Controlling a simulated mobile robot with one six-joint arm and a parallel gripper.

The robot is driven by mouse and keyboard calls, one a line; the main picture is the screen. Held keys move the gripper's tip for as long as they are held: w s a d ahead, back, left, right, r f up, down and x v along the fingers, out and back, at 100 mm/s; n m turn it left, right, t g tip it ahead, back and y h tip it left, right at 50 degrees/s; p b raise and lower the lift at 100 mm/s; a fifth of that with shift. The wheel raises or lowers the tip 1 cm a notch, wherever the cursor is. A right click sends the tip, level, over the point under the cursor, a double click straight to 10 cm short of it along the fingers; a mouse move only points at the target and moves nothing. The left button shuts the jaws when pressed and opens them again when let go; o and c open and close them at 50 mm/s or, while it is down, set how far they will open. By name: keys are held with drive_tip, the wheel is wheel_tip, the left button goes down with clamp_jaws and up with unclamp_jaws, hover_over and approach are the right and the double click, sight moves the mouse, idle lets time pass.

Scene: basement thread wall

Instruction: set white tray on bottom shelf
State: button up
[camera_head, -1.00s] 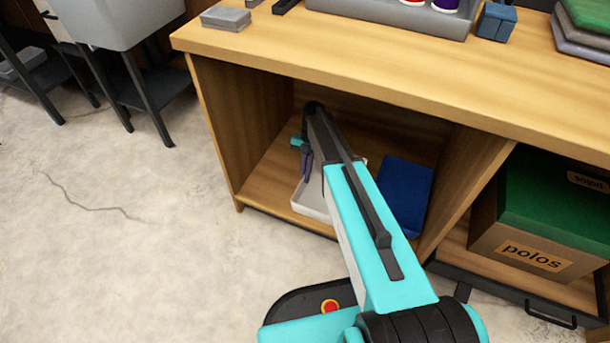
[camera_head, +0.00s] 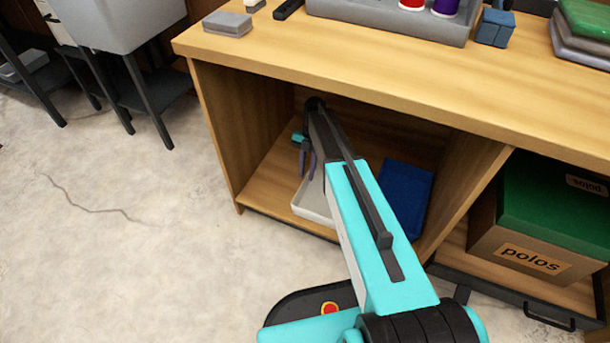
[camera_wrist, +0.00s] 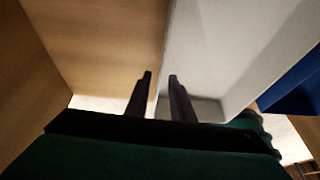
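The white tray (camera_head: 311,206) sits on the bottom shelf (camera_head: 262,190) of the wooden bench, at the front of the left bay. My arm hides part of it in the head view. In the wrist view the tray (camera_wrist: 225,50) fills the right half. My gripper (camera_head: 308,172) is inside the bay above the tray's left part, fingers pointing down. In the wrist view its two dark fingers (camera_wrist: 160,85) stand apart, near the tray's left edge. Nothing is clearly pinched between them.
A blue flat object (camera_head: 405,195) lies right of the tray; it also shows in the wrist view (camera_wrist: 295,85). Bay side walls and the benchtop (camera_head: 380,75) enclose my arm. A box marked "polos" (camera_head: 525,255) fills the right bay. Open floor (camera_head: 110,220) lies to the left.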

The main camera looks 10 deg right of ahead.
drive_tip(key=p+v, duration=0.2)
drive_tip(key=v, duration=0.7)
drive_tip(key=shift+r+p, duration=0.2)
drive_tip(key=shift+p, duration=0.15)
idle(0.3)
